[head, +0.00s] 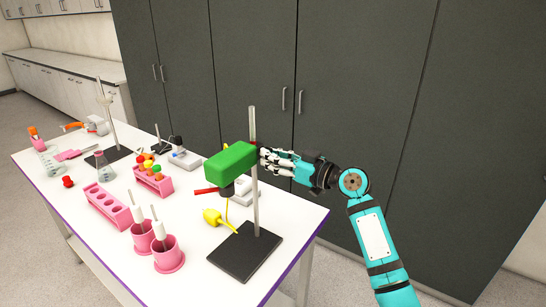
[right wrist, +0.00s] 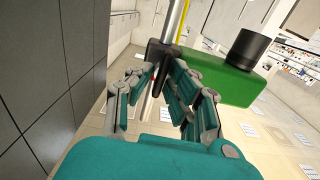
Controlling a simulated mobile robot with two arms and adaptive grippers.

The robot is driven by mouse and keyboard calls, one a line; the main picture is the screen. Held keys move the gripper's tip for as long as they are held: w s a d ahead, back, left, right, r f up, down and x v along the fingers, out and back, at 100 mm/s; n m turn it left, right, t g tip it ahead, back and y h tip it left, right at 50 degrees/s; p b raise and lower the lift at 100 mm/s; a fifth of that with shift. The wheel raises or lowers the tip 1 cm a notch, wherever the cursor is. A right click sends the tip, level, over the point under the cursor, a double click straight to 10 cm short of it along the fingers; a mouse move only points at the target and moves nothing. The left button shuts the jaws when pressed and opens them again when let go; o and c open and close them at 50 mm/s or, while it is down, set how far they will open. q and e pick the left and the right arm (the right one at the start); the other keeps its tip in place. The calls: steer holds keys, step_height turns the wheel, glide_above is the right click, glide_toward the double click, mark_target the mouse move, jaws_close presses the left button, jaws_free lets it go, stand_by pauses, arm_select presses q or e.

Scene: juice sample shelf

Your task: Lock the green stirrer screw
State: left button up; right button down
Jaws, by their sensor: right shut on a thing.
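The green stirrer (head: 229,163) is a green box with a dark cylinder below it, mounted on a metal stand rod (head: 255,205) with a black base (head: 245,251). My right gripper (head: 264,157) reaches in from the right at the stirrer's height, beside the rod. In the right wrist view, its fingers (right wrist: 163,68) are shut on a black screw (right wrist: 158,52) at the rod. The green body (right wrist: 225,82) lies to the right of the fingers there. In the head view the gripper hides the screw. How far the screw is turned cannot be told. My left gripper is not in view.
A red clamp (head: 205,190) and a yellow item (head: 217,217) are near the rod. Pink holders (head: 168,256), a tube rack (head: 107,206) and a second stand (head: 110,110) occupy the white table. Dark cabinets (head: 370,90) stand behind. Floor is clear at the right.

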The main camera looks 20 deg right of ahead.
steer(key=m+p, duration=0.1)
steer(key=m, duration=0.5)
steer(key=m+p, duration=0.1)
steer(key=m, duration=0.4)
steer(key=m+p, duration=0.2)
steer(key=m, duration=0.4)
steer(key=shift+w+d+f+m, duration=0.15)
steer(key=shift+w+d+m, duration=0.05)
steer(key=shift+d+m, duration=0.1)
stand_by(0.3)
steer(key=c, duration=1.3)
jaws_free()
steer(key=shift+f, duration=0.1)
steer(key=shift+c, duration=0.2)
steer(key=shift+s, duration=0.1)
steer(key=v, duration=1.2)
